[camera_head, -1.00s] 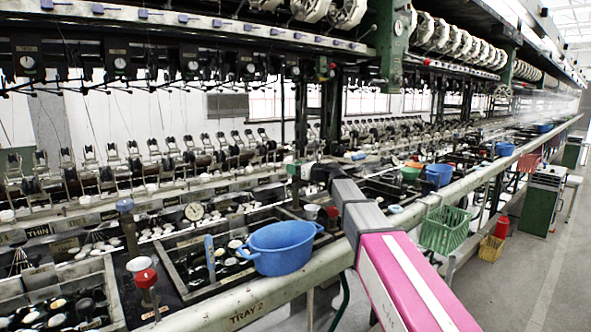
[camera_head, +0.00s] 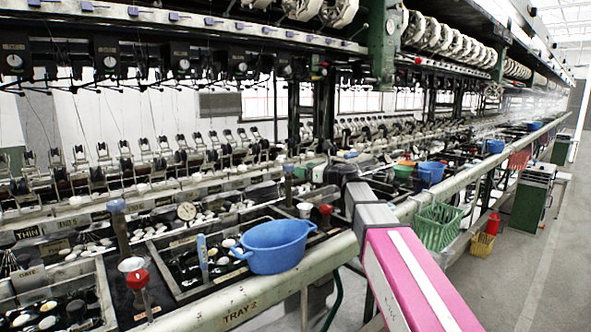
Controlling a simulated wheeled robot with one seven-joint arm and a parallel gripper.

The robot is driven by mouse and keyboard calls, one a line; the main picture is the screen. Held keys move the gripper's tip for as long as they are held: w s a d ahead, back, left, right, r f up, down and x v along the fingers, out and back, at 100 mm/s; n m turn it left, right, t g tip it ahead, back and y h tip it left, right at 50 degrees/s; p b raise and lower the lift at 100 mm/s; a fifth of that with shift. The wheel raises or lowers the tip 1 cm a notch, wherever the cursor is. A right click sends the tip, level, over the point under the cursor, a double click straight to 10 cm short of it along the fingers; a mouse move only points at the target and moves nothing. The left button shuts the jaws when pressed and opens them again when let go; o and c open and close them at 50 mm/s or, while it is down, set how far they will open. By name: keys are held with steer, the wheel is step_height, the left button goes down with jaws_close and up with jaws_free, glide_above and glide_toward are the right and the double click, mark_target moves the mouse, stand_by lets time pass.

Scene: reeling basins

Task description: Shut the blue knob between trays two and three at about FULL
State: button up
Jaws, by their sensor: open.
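A blue knob (camera_head: 116,206) stands upright on a dark post at the left, behind a red knob (camera_head: 137,280) and a white cup. Another blue knob (camera_head: 288,168), small and farther along, stands beyond the blue basin, with a red knob (camera_head: 324,209) near it. The rail label TRAY 2 (camera_head: 240,313) is below the nearer dark tray (camera_head: 165,262). I see no tray three label, and the dial marks are too small to read. My pink and grey arm reaches in from the lower right. My gripper (camera_head: 328,173) is at its far end, right of the farther blue knob; its fingers are hard to make out.
A blue basin (camera_head: 275,247) sits at the front rail beside tray two. A green basket (camera_head: 437,225) hangs off the rail right of my arm. A blue bucket (camera_head: 430,173) stands farther along.

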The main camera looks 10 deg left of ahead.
steer(key=shift+v, duration=1.25)
stand_by(0.5)
